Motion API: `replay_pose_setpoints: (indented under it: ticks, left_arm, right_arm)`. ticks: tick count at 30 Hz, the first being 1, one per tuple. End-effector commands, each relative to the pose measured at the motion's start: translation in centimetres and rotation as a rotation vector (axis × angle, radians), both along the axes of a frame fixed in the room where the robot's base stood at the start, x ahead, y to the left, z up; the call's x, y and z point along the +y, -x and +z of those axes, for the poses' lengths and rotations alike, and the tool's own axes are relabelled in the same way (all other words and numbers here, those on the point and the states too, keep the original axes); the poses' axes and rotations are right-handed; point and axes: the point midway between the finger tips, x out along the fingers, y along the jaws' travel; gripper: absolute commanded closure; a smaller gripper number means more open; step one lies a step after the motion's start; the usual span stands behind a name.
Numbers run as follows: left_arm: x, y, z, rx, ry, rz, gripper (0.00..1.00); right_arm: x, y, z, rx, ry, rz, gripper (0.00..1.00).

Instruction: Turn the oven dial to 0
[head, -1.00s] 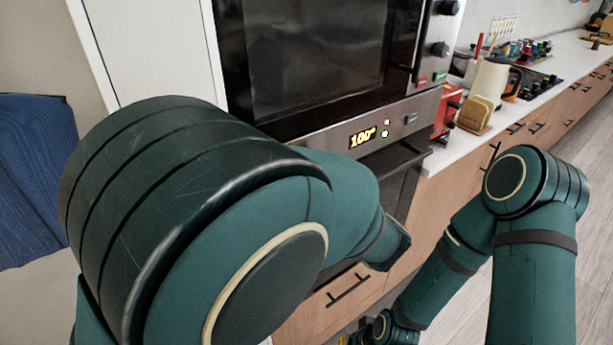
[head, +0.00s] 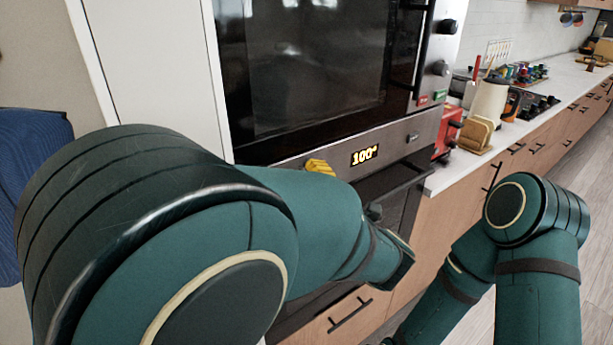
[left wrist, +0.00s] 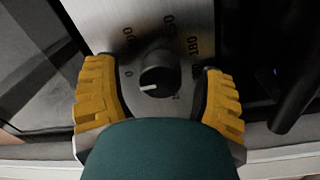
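The oven dial (left wrist: 158,75) is a round black knob with a white pointer mark, on a brushed metal panel with printed numbers. In the left wrist view its pointer faces left and slightly down, below the printed 0. My left gripper (left wrist: 155,72) is open, its yellow fingers on either side of the dial with visible gaps. In the head view only a yellow fingertip of the left gripper (head: 320,166) shows; my arm hides the dial. The oven display (head: 365,155) reads 100°. My right arm hangs at the right, its gripper out of view.
The oven handle (head: 400,178) runs below the display panel. Other knobs (head: 441,68) sit on the upper unit. Floor at right is clear.

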Motion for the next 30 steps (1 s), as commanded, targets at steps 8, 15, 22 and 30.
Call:
replay_pose_setpoints:
  ticks: [8,15,22,30]
  left_arm:
    - [-0.2,0.1,-0.1,0.003,-0.001,-0.004,0.31]
    - [-1.8,2.3,-0.2,0.003,-0.001,-0.007,0.31]
    - [-3.7,5.2,-0.3,0.002,-0.001,-0.005,0.31]
    - [-4.4,6.2,-0.4,0.002,-0.001,-0.003,0.31]
  right_arm:
    - [0.0,0.0,0.0,0.0,0.0,0.0,1.0]
    - [0.0,0.0,0.0,0.0,0.0,0.0,1.0]
    - [0.0,0.0,0.0,0.0,0.0,0.0,1.0]
    - [0.0,0.0,0.0,0.0,0.0,0.0,1.0]
